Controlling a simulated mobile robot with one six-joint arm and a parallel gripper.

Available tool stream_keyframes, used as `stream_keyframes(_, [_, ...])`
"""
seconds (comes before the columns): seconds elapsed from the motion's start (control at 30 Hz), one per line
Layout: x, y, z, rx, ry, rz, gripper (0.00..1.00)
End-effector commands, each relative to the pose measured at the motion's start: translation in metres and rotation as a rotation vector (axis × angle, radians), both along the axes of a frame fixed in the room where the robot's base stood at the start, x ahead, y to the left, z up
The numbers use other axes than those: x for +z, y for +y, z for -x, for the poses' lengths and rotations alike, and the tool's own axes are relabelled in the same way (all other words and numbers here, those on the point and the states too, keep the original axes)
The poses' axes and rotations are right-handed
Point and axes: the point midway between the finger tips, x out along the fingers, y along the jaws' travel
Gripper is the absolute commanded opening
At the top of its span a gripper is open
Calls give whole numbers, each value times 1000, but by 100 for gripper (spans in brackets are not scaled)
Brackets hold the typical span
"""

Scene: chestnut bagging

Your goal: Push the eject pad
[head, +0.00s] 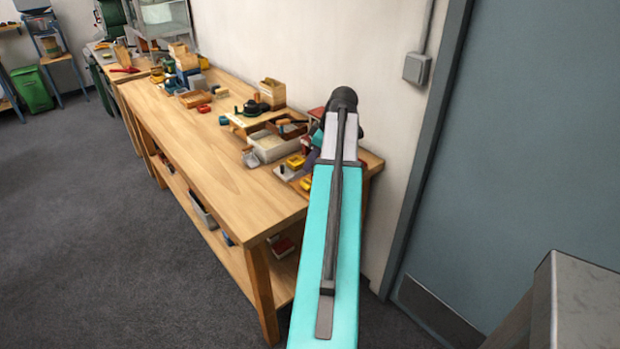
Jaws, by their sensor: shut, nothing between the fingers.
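I cannot pick out the eject pad for certain. My turquoise arm reaches up from the bottom, over the bench's right end, and hides part of that cluster. The arm ends in a dark joint above the items. My gripper does not show; it is hidden behind the arm or out of the picture.
A wooden box (272,92) and a red piece (204,108) sit farther back. The bench's near left top is clear. A grey-blue door (530,160) and a white wall stand to the right. A green bin (33,90) is far left; open carpet lies left.

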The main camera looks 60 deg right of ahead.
Motion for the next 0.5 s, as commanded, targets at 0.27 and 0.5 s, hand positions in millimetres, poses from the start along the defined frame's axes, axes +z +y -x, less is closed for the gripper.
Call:
stream_keyframes(0.27, [19, 0, 0, 0, 0, 0, 0])
stream_keyframes(0.5, [22, 0, 0, 0, 0, 1, 0])
